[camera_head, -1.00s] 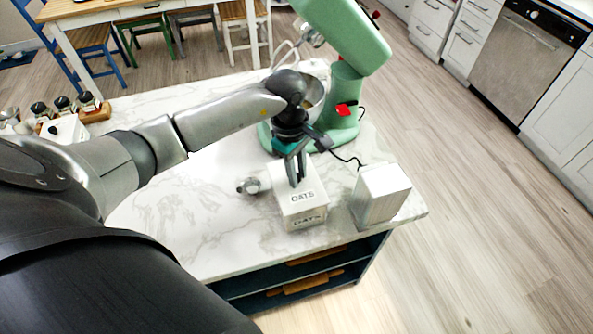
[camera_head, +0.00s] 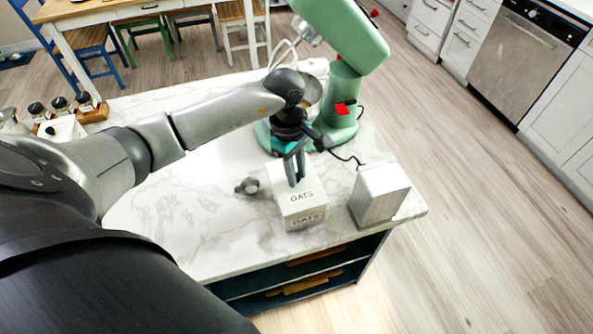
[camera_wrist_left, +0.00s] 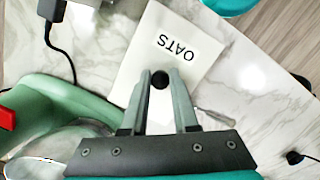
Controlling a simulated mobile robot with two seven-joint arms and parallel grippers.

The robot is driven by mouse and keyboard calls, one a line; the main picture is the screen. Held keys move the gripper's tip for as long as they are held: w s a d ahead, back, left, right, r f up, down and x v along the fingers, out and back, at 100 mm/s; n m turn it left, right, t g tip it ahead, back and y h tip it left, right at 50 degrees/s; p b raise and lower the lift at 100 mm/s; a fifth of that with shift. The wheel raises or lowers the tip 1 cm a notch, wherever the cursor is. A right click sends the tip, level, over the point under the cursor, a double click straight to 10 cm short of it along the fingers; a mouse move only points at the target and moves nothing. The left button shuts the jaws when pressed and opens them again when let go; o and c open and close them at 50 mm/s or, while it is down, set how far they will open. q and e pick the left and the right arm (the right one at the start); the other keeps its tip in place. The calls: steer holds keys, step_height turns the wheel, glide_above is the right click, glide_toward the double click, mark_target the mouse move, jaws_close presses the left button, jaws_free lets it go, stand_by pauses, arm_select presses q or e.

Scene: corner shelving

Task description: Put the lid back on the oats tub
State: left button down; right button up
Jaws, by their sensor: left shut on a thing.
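The oats tub (camera_head: 304,218) is a white square box with an OATS label on its front, standing near the front edge of the marble counter. The white lid (camera_head: 302,196), also marked OATS, shows directly over the tub's top. I cannot tell whether it sits fully down. In the left wrist view the lid (camera_wrist_left: 192,62) has a black knob (camera_wrist_left: 160,79) between my fingertips. My left gripper (camera_head: 294,182) points down and is shut on this knob; it also shows in the left wrist view (camera_wrist_left: 160,80). My right gripper is not in view.
A white box (camera_head: 380,195) stands just right of the tub. A green stand mixer (camera_head: 343,100) stands behind, with its cable on the counter. A small grey object (camera_head: 248,187) lies left of the tub. The counter's left front (camera_head: 190,225) is clear.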

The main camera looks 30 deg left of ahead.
arm_select(q)
steer(key=shift+f+b, duration=0.2)
steer(key=shift+b, duration=0.3)
stand_by(0.8)
stand_by(0.4)
steer(key=shift+c, duration=0.6)
jaws_free()
steer(key=shift+r, duration=0.1)
steer(key=shift+r+p, duration=2.3)
steer(key=shift+r, duration=1.15)
jaws_close()
